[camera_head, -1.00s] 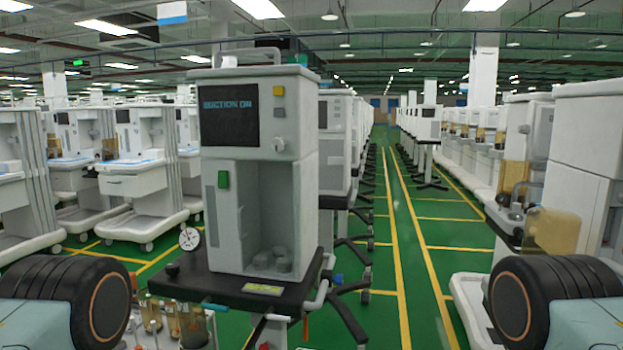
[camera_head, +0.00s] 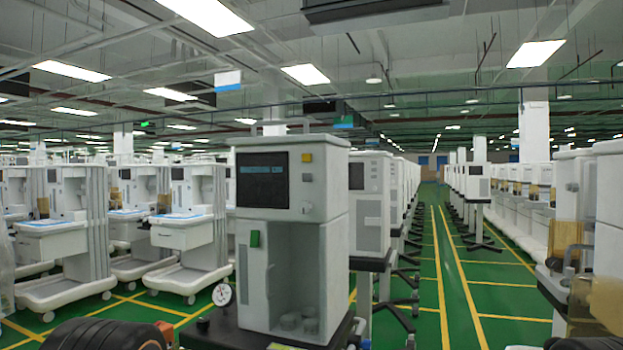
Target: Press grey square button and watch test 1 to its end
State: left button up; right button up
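The white cart unit (camera_head: 322,230) stands upright near the middle of the head view. Its dark screen (camera_head: 263,180) shows a short line of blue text, too blurred to read surely now. The small grey square button (camera_head: 307,178) is on the front panel, right of the screen. It sits just below a yellow square button (camera_head: 307,158) and above a round knob (camera_head: 307,207). Neither of my grippers is in view, and nothing of mine covers the panel.
A green switch (camera_head: 255,239) is on the unit's lower front, and a round gauge (camera_head: 222,294) stands at its left. Rows of white carts (camera_head: 185,235) fill the left and right. A green aisle (camera_head: 437,270) with yellow lines is open at right.

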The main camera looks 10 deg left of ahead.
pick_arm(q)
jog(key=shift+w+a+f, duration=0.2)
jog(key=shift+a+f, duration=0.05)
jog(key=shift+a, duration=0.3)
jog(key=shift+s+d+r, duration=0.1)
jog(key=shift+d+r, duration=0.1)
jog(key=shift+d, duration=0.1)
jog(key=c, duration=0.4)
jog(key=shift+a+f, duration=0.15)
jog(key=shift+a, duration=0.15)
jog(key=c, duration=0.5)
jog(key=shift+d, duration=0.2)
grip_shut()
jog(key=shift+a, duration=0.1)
